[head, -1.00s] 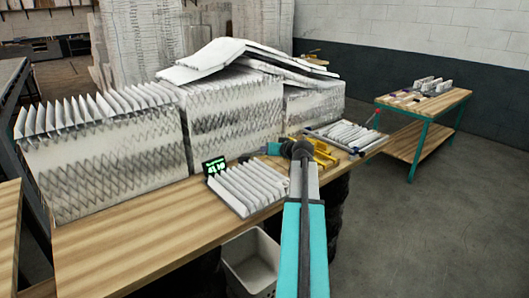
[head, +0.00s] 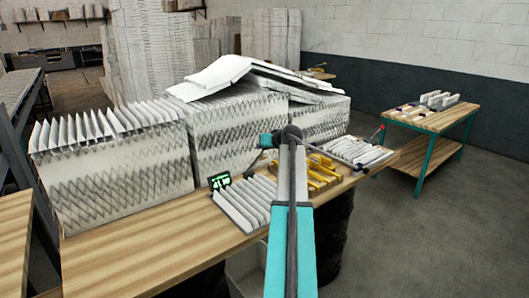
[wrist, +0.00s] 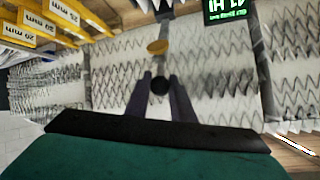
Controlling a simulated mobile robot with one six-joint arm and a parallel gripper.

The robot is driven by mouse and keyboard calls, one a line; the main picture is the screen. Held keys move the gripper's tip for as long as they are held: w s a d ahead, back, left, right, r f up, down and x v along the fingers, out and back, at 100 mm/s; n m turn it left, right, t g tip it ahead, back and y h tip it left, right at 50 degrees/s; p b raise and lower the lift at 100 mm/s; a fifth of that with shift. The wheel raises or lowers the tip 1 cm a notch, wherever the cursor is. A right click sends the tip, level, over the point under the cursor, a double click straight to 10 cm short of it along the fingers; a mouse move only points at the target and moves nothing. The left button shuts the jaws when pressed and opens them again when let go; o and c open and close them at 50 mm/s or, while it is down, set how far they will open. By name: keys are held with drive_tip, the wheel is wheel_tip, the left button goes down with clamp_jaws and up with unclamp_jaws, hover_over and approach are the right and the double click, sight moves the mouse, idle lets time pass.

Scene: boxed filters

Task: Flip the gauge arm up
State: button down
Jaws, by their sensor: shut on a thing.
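My gripper (wrist: 160,90) shows in the wrist view with its two dark fingers shut on a round black knob (wrist: 160,85), which seems to be the end of the gauge arm. An orange-yellow disc (wrist: 157,47) shows just above the knob in the picture. In the head view my gripper (head: 266,141) is in front of the filter boxes, above the bench, and the knob cannot be made out.
Pleated white filters (head: 245,203) lie before the display. Yellow blocks (head: 320,172) and a filter tray (head: 358,153) lie to the right, with a red-tipped rod (head: 381,130). Large filter boxes (head: 238,137) line the bench's back. The bench's front left (head: 150,235) is clear.

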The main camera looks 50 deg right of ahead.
drive_tip(key=shift+w+r, duration=0.35)
drive_tip(key=shift+w, duration=0.2)
drive_tip(key=w+d+r+g+b, duration=0.1)
drive_tip(key=w+d+r, duration=0.2)
drive_tip(key=w, duration=0.9)
drive_tip(key=shift+g+y, duration=0.3)
drive_tip(key=shift+r, duration=0.1)
drive_tip(key=c, duration=1.5)
unclamp_jaws()
drive_tip(key=shift+w+d, duration=0.1)
drive_tip(key=shift+c, duration=0.2)
drive_tip(key=shift+s, duration=0.2)
